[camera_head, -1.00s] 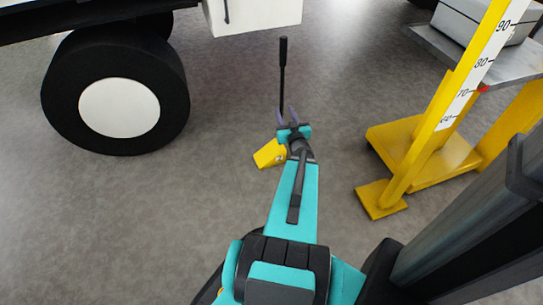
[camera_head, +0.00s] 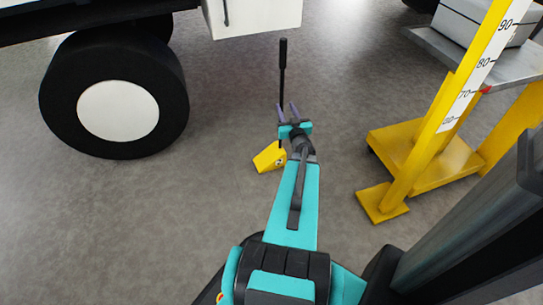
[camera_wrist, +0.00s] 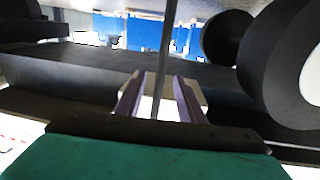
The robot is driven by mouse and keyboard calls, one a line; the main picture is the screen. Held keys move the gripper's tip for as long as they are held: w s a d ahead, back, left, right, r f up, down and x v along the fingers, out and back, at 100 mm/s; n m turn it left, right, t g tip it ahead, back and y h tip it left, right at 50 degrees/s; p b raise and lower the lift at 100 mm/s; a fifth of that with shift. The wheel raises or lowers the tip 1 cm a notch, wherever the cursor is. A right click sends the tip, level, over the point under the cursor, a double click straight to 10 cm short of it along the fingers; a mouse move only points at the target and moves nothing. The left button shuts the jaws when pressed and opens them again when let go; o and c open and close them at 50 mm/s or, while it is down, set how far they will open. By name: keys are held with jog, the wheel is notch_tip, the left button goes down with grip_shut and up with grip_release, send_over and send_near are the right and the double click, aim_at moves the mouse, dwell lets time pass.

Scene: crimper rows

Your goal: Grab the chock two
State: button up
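A yellow wedge chock (camera_head: 267,158) lies on the grey floor in the head view, with a small pale round mark too small to read. A thin upright black rod with a thicker grip (camera_head: 283,52) rises above it and seems to belong to it; my gripper partly hides its lower part. My gripper (camera_head: 288,110) is open, its two purple-grey fingers pointing at the rod. In the wrist view the grey rod (camera_wrist: 168,55) runs between the spread fingers (camera_wrist: 158,95), with a gap seen on each side. The chock's wedge does not show in the wrist view.
A big vehicle wheel (camera_head: 115,105) stands to the left, with a white box (camera_head: 252,16) on the vehicle above. A yellow stand with a height scale (camera_head: 440,120) and a shelf is on the right. The floor around the chock is clear.

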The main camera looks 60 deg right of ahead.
aim_at(282, 102)
jog(key=shift+b+x, duration=0.55)
jog(key=shift+x, duration=1.85)
jog(key=shift+w+d+b, duration=0.45)
jog(key=shift+w, duration=0.05)
jog(key=b+x, duration=0.1)
jog(key=x, duration=0.3)
jog(key=shift+a+r+b, duration=0.1)
jog(key=shift+r+b, duration=0.05)
jog(key=shift+b, duration=0.2)
grip_shut()
